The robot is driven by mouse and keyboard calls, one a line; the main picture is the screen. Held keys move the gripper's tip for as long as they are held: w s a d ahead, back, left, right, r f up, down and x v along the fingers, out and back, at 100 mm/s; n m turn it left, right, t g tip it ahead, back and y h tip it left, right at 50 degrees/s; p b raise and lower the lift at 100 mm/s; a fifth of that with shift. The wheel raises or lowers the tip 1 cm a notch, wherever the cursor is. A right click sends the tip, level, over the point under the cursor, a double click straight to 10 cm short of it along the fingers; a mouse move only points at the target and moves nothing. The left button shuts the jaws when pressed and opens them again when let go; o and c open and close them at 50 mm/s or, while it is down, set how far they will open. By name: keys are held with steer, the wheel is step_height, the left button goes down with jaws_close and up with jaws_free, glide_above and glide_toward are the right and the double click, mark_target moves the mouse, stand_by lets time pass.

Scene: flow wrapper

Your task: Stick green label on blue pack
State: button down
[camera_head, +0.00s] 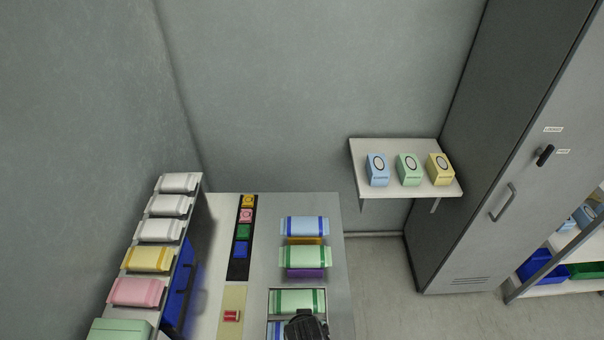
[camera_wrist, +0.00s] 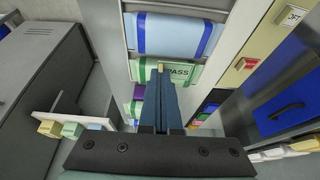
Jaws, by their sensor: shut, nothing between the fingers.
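A green square label (camera_head: 244,231) lies in a black strip on the table, between a pink one and a blue one. One blue pack (camera_head: 304,226) lies at the back of the packing lane. Another blue pack (camera_head: 277,329) lies at the front, partly hidden by my gripper (camera_head: 307,325); a blue pack (camera_wrist: 172,34) also fills the top of the wrist view. In the wrist view my gripper (camera_wrist: 160,72) is shut and empty, its fingertips in front of a green pack (camera_wrist: 196,74) marked "PASS". I cannot tell whether they touch it.
A green pack (camera_head: 305,257) and another green pack (camera_head: 297,301) lie in the lane. A sloped rack (camera_head: 186,235) of coloured packs stands left. A red button (camera_head: 232,316) sits on a beige panel. A wall shelf (camera_head: 448,191) and grey cabinet (camera_head: 450,180) are right.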

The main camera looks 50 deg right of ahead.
steer(key=shift+s+f, duration=0.25)
steer(key=shift+f, duration=0.05)
steer(key=shift+w+f+b, duration=0.25)
steer(key=shift+f+b, duration=0.7)
steer(key=shift+b, duration=0.15)
step_height(320, 180, down, 3)
steer(key=b, duration=0.3)
steer(key=shift+f, duration=0.2)
steer(key=shift+s+a+f, duration=0.1)
steer(key=shift+s+f, duration=0.05)
steer(key=shift+f, duration=0.2)
stand_by(0.3)
steer(key=c, duration=1.1)
jaws_free()
steer(key=shift+o, duration=0.2)
steer(key=shift+r, duration=0.1)
steer(key=v, duration=1.2)
steer(key=shift+r+b, duration=0.4)
